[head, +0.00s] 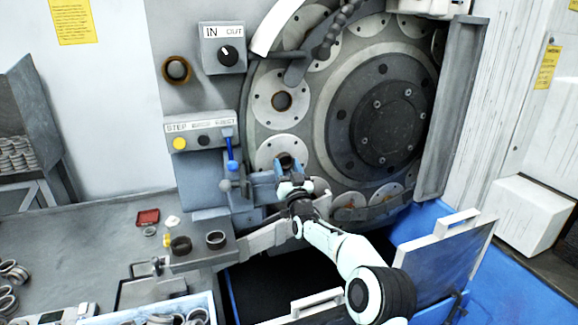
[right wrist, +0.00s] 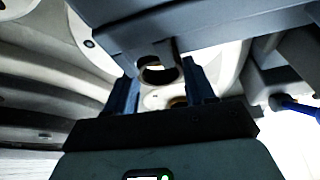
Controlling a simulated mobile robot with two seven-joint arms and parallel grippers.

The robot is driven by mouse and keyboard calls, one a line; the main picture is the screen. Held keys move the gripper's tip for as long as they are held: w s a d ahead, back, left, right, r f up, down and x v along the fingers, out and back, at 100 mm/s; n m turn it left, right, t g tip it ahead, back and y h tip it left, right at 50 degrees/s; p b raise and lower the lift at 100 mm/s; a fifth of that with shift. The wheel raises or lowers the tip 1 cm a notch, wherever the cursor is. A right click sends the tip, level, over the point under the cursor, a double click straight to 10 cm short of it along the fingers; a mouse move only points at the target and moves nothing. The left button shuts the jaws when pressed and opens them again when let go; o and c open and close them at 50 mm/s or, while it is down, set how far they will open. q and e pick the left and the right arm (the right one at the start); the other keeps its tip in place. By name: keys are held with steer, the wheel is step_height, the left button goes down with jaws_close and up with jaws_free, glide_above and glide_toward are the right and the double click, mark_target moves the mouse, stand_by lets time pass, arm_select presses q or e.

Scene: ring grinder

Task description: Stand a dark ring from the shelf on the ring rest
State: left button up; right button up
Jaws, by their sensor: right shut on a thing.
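My right gripper (head: 287,164) is in front of the lower left of the big round grinder wheel. It is shut on a ring, and the ring's dark rim (right wrist: 158,75) shows between the two fingers in the right wrist view. In the head view the held ring is small and mostly hidden by the gripper. A dark ring (head: 180,246) and a lighter ring (head: 215,239) sit on a grey block at the left. I cannot tell which part is the ring rest. My left gripper is not in view.
A switch panel (head: 192,128) with a blue lever (head: 231,150) is close left of my right gripper. A machine housing (right wrist: 180,28) lies close above the fingers in the wrist view. Loose rings (head: 15,270) lie on the bench at the left. A white-edged bin flap (head: 440,255) is at the right.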

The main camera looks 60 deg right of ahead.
steer(key=shift+f+b, duration=0.5)
steer(key=shift+b, duration=0.25)
stand_by(0.7)
steer(key=shift+w+a+f+b, duration=0.1)
steer(key=shift+f+b, duration=0.1)
steer(key=shift+b, duration=0.45)
stand_by(1.7)
steer(key=o, duration=0.8)
steer(key=shift+c, duration=0.2)
steer(key=shift+o, duration=0.3)
steer(key=o, duration=0.7)
